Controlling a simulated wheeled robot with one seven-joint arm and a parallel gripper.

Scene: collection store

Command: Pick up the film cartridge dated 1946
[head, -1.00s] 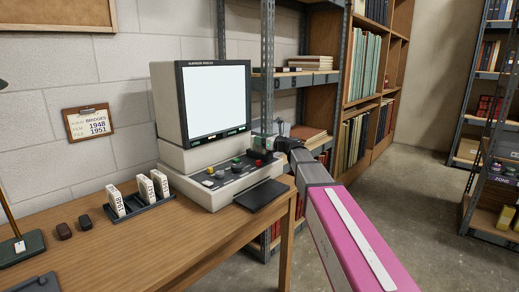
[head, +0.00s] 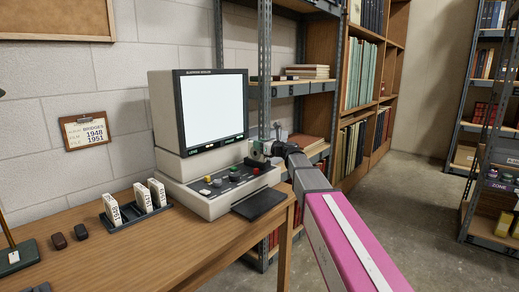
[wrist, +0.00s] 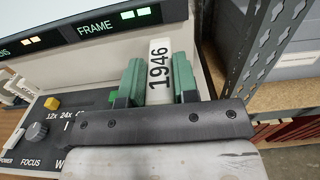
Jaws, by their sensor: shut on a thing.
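The film cartridge dated 1946 (wrist: 159,70) is a white, narrow block with black digits, upright between my fingers in the wrist view. My gripper (wrist: 158,90) is shut on it, with a green-padded finger on each side. The lower part of the cartridge is hidden behind the gripper body. In the head view my gripper (head: 262,150) is at the right side of the microfilm reader (head: 205,160), beside its lit screen and above its control panel. The cartridge cannot be made out clearly there.
A dark rack (head: 128,219) with three white cartridges stands on the wooden desk (head: 150,255), left of the reader. A clipboard (head: 86,131) reading 1948 and 1951 hangs on the wall. A metal shelf (head: 265,90) stands close behind my gripper. Floor is open to the right.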

